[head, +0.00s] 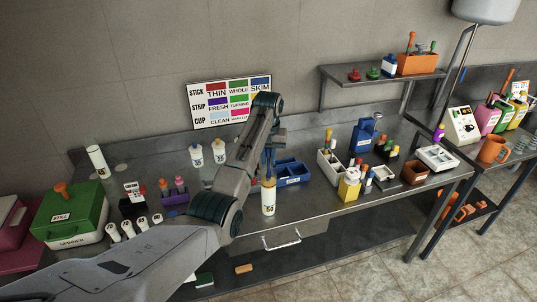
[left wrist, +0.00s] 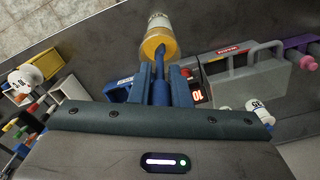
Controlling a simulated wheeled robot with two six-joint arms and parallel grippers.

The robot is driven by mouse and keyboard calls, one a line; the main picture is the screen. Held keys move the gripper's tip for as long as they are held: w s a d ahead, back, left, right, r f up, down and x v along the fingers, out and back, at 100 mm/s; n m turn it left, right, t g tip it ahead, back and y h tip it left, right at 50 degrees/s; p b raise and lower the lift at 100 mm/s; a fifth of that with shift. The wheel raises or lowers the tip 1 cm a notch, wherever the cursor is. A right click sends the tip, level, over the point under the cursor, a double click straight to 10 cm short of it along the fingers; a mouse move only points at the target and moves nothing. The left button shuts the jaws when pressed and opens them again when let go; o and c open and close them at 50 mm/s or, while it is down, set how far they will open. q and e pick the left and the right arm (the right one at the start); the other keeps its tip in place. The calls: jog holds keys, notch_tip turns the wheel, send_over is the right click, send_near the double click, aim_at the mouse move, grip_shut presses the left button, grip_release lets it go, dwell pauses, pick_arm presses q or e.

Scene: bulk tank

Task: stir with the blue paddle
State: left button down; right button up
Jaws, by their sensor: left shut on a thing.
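My left gripper (head: 270,150) points down at the middle of the steel bench, and its fingers also show in the left wrist view (left wrist: 164,88). It is shut on the blue paddle (left wrist: 159,65). The paddle reaches down to the mouth of a white cylinder with a yellow rim (head: 268,197), marked 50. In the left wrist view its lower end lies over or inside the yellow-rimmed opening (left wrist: 158,45); I cannot tell how deep. The cylinder stands upright near the bench's front edge. My right gripper is not in view.
Blue bins (head: 292,172) stand just right of the cylinder. A white rack (head: 331,165) and a yellow box (head: 349,187) are farther right. Two white bottles (head: 196,155) stand behind my arm. A green case (head: 68,215) is at the left. A chart (head: 230,101) leans against the wall.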

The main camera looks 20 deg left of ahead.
pick_arm(q)
jog(key=shift+f, duration=1.15)
jog(key=shift+f+b, duration=0.45)
jog(key=shift+f, duration=0.35)
